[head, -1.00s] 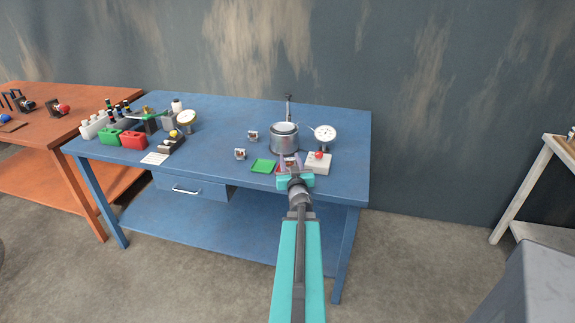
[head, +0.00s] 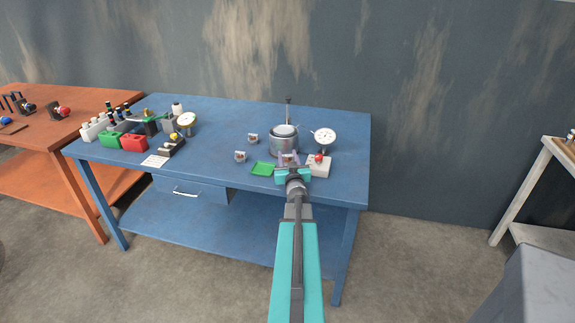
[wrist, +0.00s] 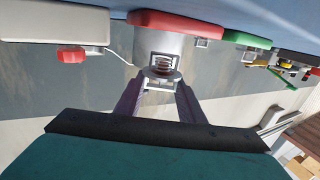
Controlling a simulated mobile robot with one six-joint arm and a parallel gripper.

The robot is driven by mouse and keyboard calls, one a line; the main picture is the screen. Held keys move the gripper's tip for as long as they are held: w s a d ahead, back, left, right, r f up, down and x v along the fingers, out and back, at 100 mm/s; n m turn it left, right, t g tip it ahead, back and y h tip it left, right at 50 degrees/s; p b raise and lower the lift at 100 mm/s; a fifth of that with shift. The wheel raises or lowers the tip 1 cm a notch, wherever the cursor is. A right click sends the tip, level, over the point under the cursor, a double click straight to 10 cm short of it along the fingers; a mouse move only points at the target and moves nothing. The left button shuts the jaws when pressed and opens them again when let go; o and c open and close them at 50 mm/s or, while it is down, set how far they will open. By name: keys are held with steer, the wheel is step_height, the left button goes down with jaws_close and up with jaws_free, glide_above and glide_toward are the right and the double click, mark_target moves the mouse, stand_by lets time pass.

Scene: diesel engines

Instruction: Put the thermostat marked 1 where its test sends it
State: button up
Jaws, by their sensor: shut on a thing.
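My gripper (head: 289,164) is shut on a small silver thermostat with a coil spring, seen between the fingertips in the wrist view (wrist: 163,68). I cannot read a number on it. It is in front of the round metal pot (head: 284,143) on the blue bench. A green tray (head: 262,169) lies just left of my gripper. A red tray (wrist: 177,22) shows in the wrist view beside the green one; my gripper mostly hides it in the head view. Two similar thermostats stand on the bench to the left, one nearer (head: 240,156) and one farther (head: 253,138).
A white dial gauge (head: 324,138) stands right of the pot. A pale box with a red knob (head: 318,166) is close to my gripper's right. Red and green cans (head: 133,142), bottles and another gauge (head: 186,123) crowd the bench's left. The bench between is mostly clear.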

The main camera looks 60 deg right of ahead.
steer(key=shift+f, duration=1.7)
steer(key=shift+f, duration=0.2)
steer(key=o, duration=1.2)
steer(key=shift+r, duration=0.25)
steer(key=shift+b+v, duration=0.6)
steer(key=shift+v, duration=3.85)
steer(key=shift+s+a+r+p, duration=0.1)
steer(key=shift+s+a+p, duration=0.1)
steer(key=shift+p, duration=0.8)
steer(key=shift+a+p, duration=0.15)
steer(key=shift+p, duration=0.15)
